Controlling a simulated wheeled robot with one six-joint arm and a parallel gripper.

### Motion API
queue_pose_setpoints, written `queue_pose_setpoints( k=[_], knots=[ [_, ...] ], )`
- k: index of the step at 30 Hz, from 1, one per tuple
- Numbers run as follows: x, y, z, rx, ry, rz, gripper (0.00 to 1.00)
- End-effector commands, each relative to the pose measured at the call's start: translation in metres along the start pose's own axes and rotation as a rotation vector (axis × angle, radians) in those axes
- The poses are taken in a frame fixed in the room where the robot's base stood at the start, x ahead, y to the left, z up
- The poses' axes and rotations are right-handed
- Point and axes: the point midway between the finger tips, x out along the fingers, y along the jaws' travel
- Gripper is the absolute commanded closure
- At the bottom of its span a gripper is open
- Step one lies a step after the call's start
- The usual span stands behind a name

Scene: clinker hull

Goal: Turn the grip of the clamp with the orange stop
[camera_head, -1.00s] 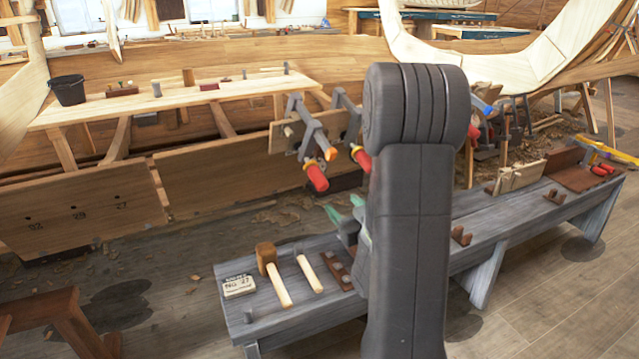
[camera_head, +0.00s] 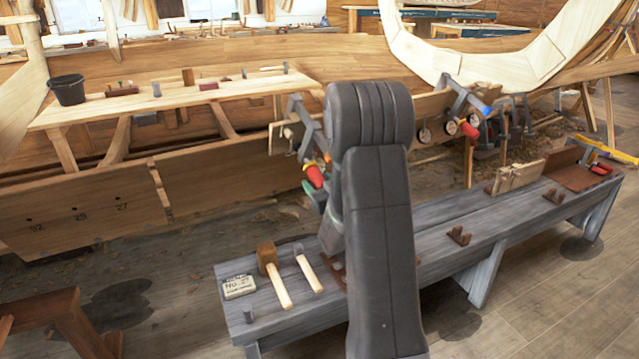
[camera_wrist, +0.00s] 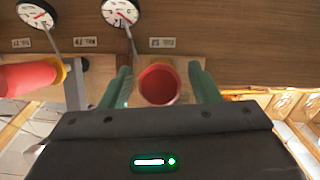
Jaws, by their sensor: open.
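The clamp with the orange stop (camera_head: 327,158) hangs on the hull plank, just left of my arm in the head view. Its red grip (camera_head: 314,175) points down toward me. In the wrist view a red round grip (camera_wrist: 158,85) stands end-on between the green fingers of my gripper (camera_wrist: 161,88). The fingers are apart, with a gap on each side of the grip. In the head view my gripper is mostly hidden by my arm; a green finger shows beside the red grip. Another red grip (camera_wrist: 28,77) with a yellow-orange collar lies left in the wrist view.
White dials (camera_wrist: 120,12) and labels sit on the plank (camera_wrist: 230,30) behind the grips. Another clamp with a blue stop (camera_head: 487,110) is right of my arm. A grey bench (camera_head: 440,215) with mallets stands below. A staging plank (camera_head: 140,103) with tools is at left.

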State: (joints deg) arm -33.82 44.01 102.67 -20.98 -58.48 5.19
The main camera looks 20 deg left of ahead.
Motion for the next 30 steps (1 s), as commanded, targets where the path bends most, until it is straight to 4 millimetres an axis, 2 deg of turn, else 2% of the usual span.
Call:
queue_pose_setpoints(
  k=[8,15,23,30],
  knots=[
    [0.0013,-0.0002,0.0003,0.0,0.0,0.0,0.44],
    [0.0011,-0.0002,0.0003,0.0,0.0,-0.001,0.89],
    [0.001,-0.0002,0.001,0.02,0.0,-0.01,0.89],
    [0.0009,0.0006,0.0026,0.127,-0.001,-0.056,0.89]
  ],
)
